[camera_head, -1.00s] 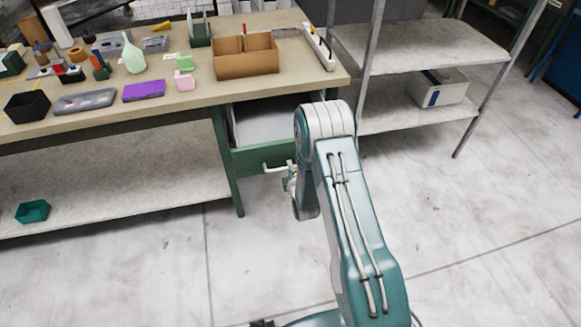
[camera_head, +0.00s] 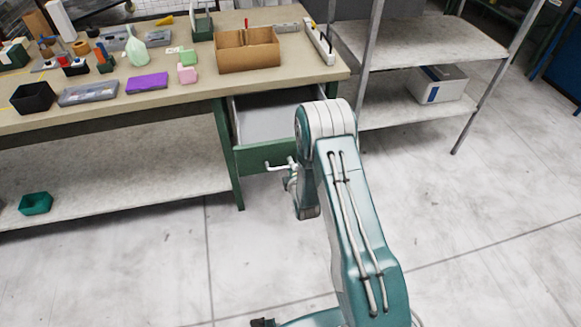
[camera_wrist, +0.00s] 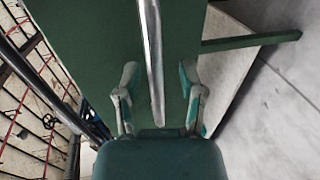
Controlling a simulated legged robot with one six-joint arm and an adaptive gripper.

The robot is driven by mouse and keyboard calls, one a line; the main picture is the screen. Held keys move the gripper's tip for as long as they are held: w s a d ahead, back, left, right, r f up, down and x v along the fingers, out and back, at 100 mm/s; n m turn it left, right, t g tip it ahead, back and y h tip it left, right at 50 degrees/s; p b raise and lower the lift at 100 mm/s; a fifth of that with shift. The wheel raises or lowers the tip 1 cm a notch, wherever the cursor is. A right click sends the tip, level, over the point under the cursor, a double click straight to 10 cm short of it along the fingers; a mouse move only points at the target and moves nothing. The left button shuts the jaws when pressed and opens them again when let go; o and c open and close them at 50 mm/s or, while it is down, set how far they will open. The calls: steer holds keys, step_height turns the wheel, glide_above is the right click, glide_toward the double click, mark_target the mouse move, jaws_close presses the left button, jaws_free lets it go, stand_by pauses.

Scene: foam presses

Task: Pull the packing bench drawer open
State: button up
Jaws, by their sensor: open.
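The packing bench drawer, with a green front (camera_head: 252,158) and a pale inside, stands partly pulled out under the bench top (camera_head: 305,75) in the head view. Its light bar handle (camera_head: 273,166) meets my gripper, which my arm partly hides. In the wrist view the green drawer front (camera_wrist: 95,35) fills the middle, with the silver handle bar (camera_wrist: 152,50) running down it. My gripper (camera_wrist: 158,70) is open, one finger on each side of the bar. Small gaps show between the fingers and the bar; whether either touches it farther in, I cannot tell.
On the bench stand a cardboard box (camera_head: 262,55), a purple block (camera_head: 147,82), a black bin (camera_head: 33,97) and several small items. A green bin (camera_head: 35,203) sits on the lower shelf. A metal rack (camera_head: 400,92) stands right. The floor (camera_head: 480,220) in front is clear.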

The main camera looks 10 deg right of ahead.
steer(key=shift+s+d+r, duration=0.1)
steer(key=shift+s+r, duration=0.05)
steer(key=shift+s, duration=0.15)
steer(key=v, duration=1.1)
steer(key=shift+s, duration=0.15)
step_height(320, 180, up, 20)
steer(key=m+g, duration=0.5)
steer(key=m, duration=0.4)
steer(key=s+r+m+g, duration=0.2)
steer(key=s+r+m, duration=0.2)
steer(key=s, duration=0.8)
steer(key=s+r+m+g, duration=0.3)
steer(key=s+r+m, duration=0.2)
steer(key=s+r, duration=0.4)
steer(key=s+a, duration=0.1)
steer(key=s, duration=0.2)
steer(key=shift+s+r, duration=0.15)
steer(key=shift+s, duration=0.25)
